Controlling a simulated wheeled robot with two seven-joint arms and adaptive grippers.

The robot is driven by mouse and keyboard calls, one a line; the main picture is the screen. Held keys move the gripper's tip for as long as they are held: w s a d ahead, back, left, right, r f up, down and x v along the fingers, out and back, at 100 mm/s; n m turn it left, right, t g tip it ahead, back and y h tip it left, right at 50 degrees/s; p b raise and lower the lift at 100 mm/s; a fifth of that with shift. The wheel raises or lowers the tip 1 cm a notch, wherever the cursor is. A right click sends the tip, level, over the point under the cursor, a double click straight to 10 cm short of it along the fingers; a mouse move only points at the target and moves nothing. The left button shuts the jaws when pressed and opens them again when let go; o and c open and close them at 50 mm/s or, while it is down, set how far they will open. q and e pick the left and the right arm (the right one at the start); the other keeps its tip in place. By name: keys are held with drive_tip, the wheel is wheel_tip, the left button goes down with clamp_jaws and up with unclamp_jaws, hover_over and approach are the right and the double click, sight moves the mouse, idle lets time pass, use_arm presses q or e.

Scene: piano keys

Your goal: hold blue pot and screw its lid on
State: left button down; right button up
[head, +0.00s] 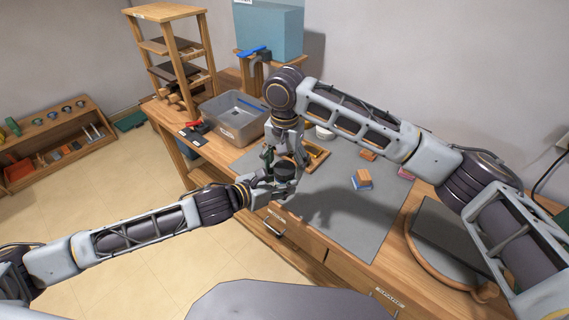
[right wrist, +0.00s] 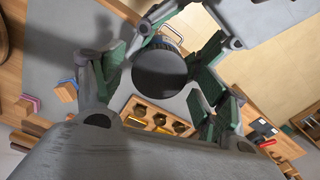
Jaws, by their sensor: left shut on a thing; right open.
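A dark round piece (right wrist: 159,72), seen from above in the right wrist view, lies between my right gripper's green-padded fingers (right wrist: 162,76). My left gripper (head: 268,188) is shut on the pot from the left, and the pot's body is mostly hidden. My right gripper (head: 285,160) is open over it, with its fingers on either side.
A wooden tray with several brass-coloured pieces (right wrist: 158,117) lies on the grey mat (head: 345,215). Small blocks (head: 362,178) sit to the right. A grey bin (head: 233,119) stands at the back left, and a round board (head: 450,240) at the right. The mat's front part is clear.

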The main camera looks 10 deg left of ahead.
drive_tip(key=shift+r, duration=2.25)
drive_tip(key=shift+c, duration=0.4)
